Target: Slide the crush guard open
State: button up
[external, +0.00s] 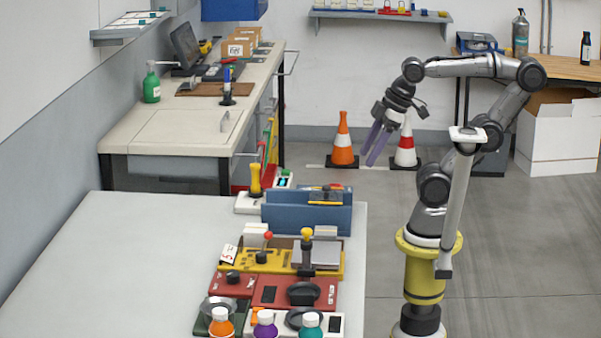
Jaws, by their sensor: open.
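No part is clearly marked as the crush guard from this distance. A yellow panel (283,262) on the front table carries a red-knobbed lever (267,236), a yellow-knobbed lever (307,234) and a flat grey plate (327,252) at its right. I cannot tell whether this plate is the guard. My gripper (371,156) has purple fingers and is open and empty. It hangs in the air, above and to the right of the panels, pointing down and slightly left. It touches nothing.
A blue box (306,216) stands behind the yellow panel. The table's left side (120,260) is bare. Traffic cones (342,145) stand on the floor behind my gripper.

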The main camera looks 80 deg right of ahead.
jog(key=w+d+r+n+g, duration=0.3)
jog(key=w+r+n, duration=0.1)
jog(key=w+n, duration=0.2)
jog(key=g, duration=0.2)
send_over(326, 186)
jog(key=f, duration=0.2)
notch_tip(326, 186, down, 13)
grip_shut()
dwell(1.4)
